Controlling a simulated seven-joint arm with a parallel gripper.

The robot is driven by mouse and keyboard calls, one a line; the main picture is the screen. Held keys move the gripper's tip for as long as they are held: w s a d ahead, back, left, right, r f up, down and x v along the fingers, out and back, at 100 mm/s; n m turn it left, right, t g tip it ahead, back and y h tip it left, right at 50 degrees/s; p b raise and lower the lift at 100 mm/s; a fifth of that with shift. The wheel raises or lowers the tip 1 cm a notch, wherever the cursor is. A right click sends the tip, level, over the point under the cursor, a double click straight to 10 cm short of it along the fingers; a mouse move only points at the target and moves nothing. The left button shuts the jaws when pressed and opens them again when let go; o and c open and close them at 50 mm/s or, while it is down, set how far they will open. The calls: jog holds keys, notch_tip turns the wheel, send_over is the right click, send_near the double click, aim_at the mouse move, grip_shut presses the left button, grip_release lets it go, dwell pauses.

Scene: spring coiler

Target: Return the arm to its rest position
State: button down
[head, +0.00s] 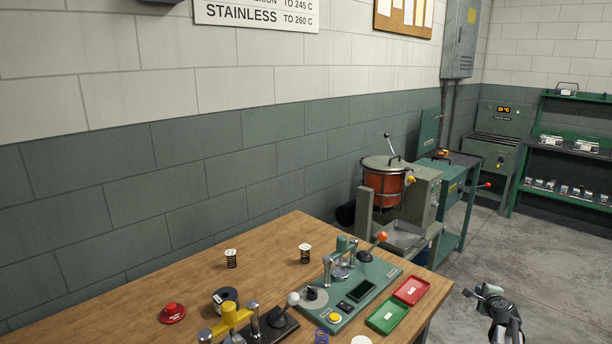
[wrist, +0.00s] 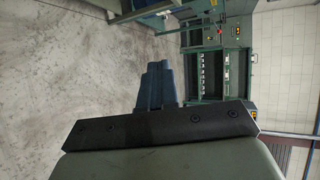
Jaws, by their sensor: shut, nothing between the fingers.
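My gripper (head: 472,293) is at the lower right of the head view, over the grey floor and to the right of the workbench (head: 165,290). It is clear of the bench and touches nothing there. In the wrist view its fingers (wrist: 156,70) are shut together and empty, with bare floor beyond them.
A red pot (head: 384,186) stands behind. Green shelves (head: 560,150) stand at the right. Floor around my gripper is free.

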jog(key=s+a+f+n+g+y, duration=0.25)
jog(key=a+f, duration=0.25)
jog(key=f, duration=0.3)
jog(key=s+a+f+n+g+y, duration=0.1)
jog(key=a+f+n+g+y, duration=0.15)
jog(key=a+f, duration=0.4)
jog(key=s+a+f+n+g+y, duration=0.1)
jog(key=s+a+f+n+g, duration=0.55)
jog(key=s+a+f, duration=0.9)
jog(key=s+a+f+n+g, duration=0.2)
jog(key=s+a+f, duration=0.1)
jog(key=s+a, duration=0.4)
jog(key=s+a+f+n+g, duration=0.2)
jog(key=s+a+f+n, duration=0.15)
jog(key=s, duration=0.65)
jog(key=s+a+n+g+h, duration=0.1)
jog(key=s+a+n+g, duration=0.1)
jog(key=s, duration=0.8)
jog(key=s+a+f+n+g+h, duration=0.1)
jog(key=s+a+n+g+h, duration=0.1)
jog(key=s, duration=0.8)
jog(key=shift+s+a+f+n, duration=0.15)
jog(key=shift+a+f+n, duration=0.15)
jog(key=shift+n, duration=0.2)
